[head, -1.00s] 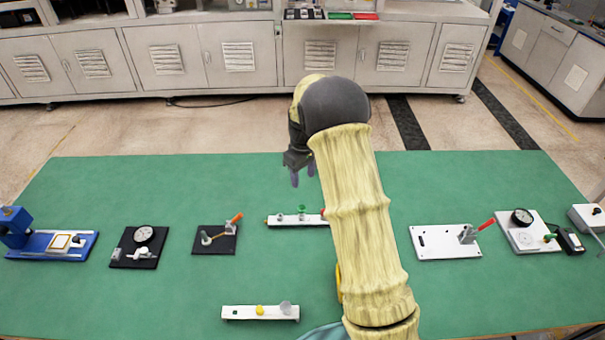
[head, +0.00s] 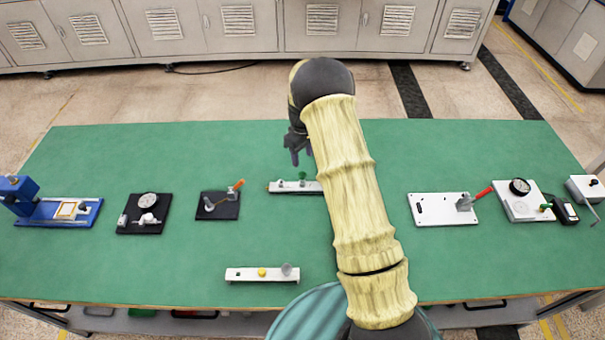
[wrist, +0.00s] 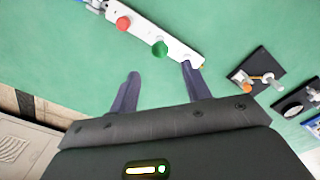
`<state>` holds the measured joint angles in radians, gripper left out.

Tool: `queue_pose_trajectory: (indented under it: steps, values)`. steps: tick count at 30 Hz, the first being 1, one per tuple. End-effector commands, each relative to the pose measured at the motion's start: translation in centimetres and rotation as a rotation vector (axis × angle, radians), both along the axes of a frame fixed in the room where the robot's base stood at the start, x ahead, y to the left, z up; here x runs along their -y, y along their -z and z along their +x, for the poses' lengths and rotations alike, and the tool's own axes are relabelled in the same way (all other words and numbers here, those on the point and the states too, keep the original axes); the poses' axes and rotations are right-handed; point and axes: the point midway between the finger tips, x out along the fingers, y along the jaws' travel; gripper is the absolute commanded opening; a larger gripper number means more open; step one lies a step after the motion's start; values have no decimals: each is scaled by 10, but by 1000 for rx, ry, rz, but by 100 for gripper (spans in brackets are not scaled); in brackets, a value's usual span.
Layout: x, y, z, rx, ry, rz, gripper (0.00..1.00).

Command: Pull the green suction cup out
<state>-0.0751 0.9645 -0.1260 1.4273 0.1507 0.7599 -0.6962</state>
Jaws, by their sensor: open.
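The green suction cup (head: 302,175) stands on a white bar (head: 283,187) near the middle of the table. In the wrist view the green cup (wrist: 159,48) sits partway along the white bar (wrist: 180,50), with a red cup (wrist: 123,23) to its left. My gripper (head: 298,160) is just above and behind the bar in the head view. In the wrist view my gripper (wrist: 160,74) is open and empty, its fingertips pointing toward the bar, with the green cup beyond the gap between them. My arm hides the bar's right end in the head view.
A black plate with an orange-handled clamp (head: 218,207) is left of the green cup's bar. A white plate with a red-handled clamp (head: 442,209) is at right. Green tabletop between is clear.

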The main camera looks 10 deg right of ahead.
Motion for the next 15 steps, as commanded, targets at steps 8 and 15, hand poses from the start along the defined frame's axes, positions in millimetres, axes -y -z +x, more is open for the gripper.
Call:
queue_pose_trajectory:
  steps: [8,15]
  values:
    - [0,44,-1,-3,1,-1,48]
    - [0,82,-1,-3,0,-1,48]
